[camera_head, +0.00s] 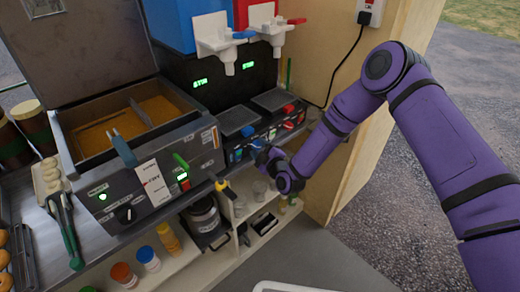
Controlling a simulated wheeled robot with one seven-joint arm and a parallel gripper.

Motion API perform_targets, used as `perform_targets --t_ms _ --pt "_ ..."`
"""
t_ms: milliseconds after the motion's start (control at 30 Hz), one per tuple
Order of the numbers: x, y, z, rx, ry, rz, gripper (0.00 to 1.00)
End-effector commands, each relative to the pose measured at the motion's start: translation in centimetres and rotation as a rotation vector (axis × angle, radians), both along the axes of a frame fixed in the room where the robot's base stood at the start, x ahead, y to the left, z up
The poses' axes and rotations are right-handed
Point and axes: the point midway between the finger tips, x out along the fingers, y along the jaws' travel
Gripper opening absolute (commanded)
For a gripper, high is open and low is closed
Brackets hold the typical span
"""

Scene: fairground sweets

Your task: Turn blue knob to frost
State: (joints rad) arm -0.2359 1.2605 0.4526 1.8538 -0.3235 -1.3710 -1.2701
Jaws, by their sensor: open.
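The slush machine stands at the back with a blue tank (178,22) and a red tank (255,10). Its two green displays, left (200,82) and right (248,65), appear to read STIR. A small blue knob (248,131) shows on the low front panel, by the drip trays. Its pointer direction is too small to read. My gripper (259,147) is open, close in front of and just below this knob. I cannot tell whether it touches. My wrist hides part of the panel.
A fryer (100,125) with an open lid stands left, with tongs (66,225) beside it. Shelves below hold jars and bottles (148,257). A wooden side wall (335,70) with a plugged-in cable stands right. Open floor lies in front.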

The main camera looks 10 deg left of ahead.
Motion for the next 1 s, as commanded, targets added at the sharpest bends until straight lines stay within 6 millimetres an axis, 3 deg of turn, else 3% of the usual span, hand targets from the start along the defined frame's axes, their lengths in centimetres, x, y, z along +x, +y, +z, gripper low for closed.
perform_targets --t_ms 133,300,667,1000 --pt "-0.02 0.00 0.00 0.000 0.000 0.000 0.47" --pt "-0.03 -0.01 0.01 0.000 0.000 0.000 0.13" --pt "-0.03 -0.03 0.06 0.031 0.039 0.000 0.13" --pt "0.01 -0.04 0.24 0.177 0.228 0.000 0.13"
